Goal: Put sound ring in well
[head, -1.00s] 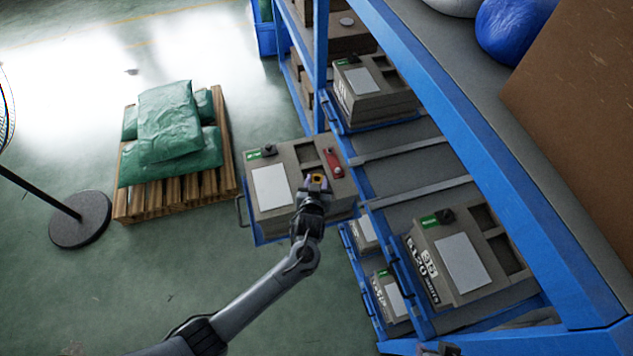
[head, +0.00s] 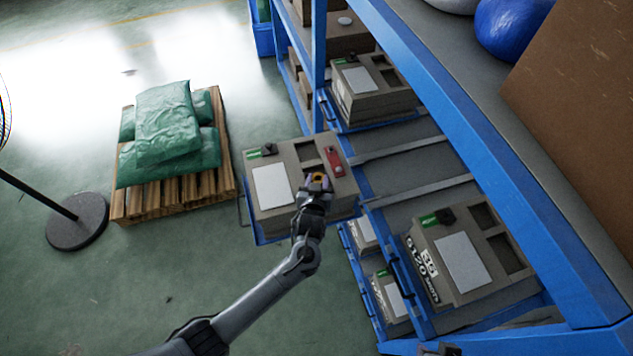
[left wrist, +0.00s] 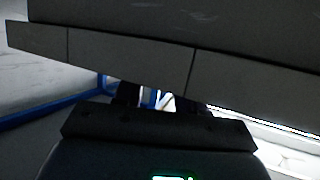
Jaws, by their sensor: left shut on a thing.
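My left gripper (head: 319,182) is shut on a small orange-yellow ring (head: 318,177) with a dark centre. It is over the near well of the mould box (head: 284,157) on the pulled-out blue tray; its jaws hide most of that well. I cannot tell whether the ring touches the box. The far well (head: 307,152) shows dark and open. In the left wrist view the grey block face fills the top, and the dark fingers (left wrist: 158,97) show below it; the ring is not discernible there. A bit of what looks like my right gripper (head: 437,348) shows at the bottom edge.
A red piece (head: 334,162) lies on the box beside the wells. Another mould box (head: 463,262) stands on the rack at right, and one (head: 372,90) behind. Blue rack posts (head: 319,60) rise close by. A pallet (head: 190,190) with green sacks stands left; floor between is clear.

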